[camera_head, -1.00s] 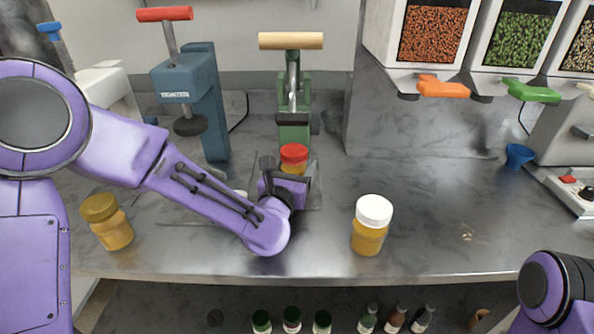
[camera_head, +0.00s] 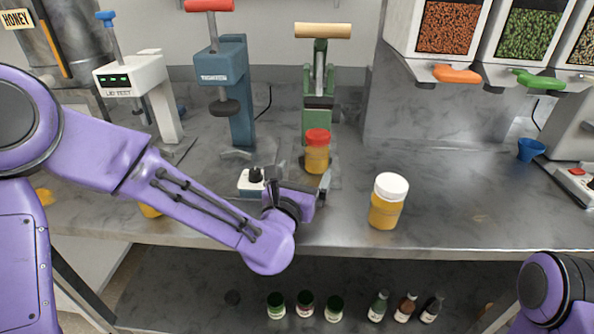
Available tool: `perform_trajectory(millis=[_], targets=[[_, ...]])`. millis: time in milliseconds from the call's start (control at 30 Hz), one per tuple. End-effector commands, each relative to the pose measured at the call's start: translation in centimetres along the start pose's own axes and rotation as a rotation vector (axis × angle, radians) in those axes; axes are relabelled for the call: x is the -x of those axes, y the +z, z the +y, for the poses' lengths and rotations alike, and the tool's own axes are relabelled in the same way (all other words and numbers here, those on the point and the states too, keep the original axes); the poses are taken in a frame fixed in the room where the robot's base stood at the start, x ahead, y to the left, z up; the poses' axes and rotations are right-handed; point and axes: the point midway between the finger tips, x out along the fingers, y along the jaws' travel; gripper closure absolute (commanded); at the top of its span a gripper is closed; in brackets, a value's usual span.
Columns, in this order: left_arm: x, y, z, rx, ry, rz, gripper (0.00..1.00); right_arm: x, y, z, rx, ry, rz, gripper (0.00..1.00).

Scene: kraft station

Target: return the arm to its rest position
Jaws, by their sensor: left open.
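My left arm comes in from the left, and its gripper (camera_head: 322,184) is open and empty over the front of the counter. A jar with a red lid (camera_head: 317,152) stands upright at the green press (camera_head: 319,90), just beyond the gripper and apart from it as far as I can see. My right arm shows only as a purple and black part at the lower right; its gripper is not in view.
A white-lidded jar (camera_head: 388,201) stands to the right of my left gripper. A small white device with a black knob (camera_head: 252,182) sits behind my left wrist. The blue press (camera_head: 226,90) and the lid tester (camera_head: 140,88) stand behind. Several bottles stand on the shelf below. The counter right of the white-lidded jar is mostly clear.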

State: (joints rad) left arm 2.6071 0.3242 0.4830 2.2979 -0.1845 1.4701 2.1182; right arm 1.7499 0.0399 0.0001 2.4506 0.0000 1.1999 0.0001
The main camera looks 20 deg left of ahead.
Motion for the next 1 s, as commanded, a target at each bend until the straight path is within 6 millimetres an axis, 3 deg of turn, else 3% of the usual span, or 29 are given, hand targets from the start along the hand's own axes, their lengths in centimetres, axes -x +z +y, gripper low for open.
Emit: perform_trajectory(millis=[433,700,1000], targets=[[0.6,0.2,0.1,0.0,0.002,0.0,0.03,0.1,-0.1,0.0,0.0,0.0,0.001,0.57],[0.5,5.7,0.0,0.0,-0.001,0.0,0.03,5.1,-2.1,0.4,0.0,0.0,0.001,0.57],[0.5,8.9,-0.1,-0.001,-0.003,0.0,0.03,8.1,-3.4,0.7,0.0,0.0,0.001,0.57]])
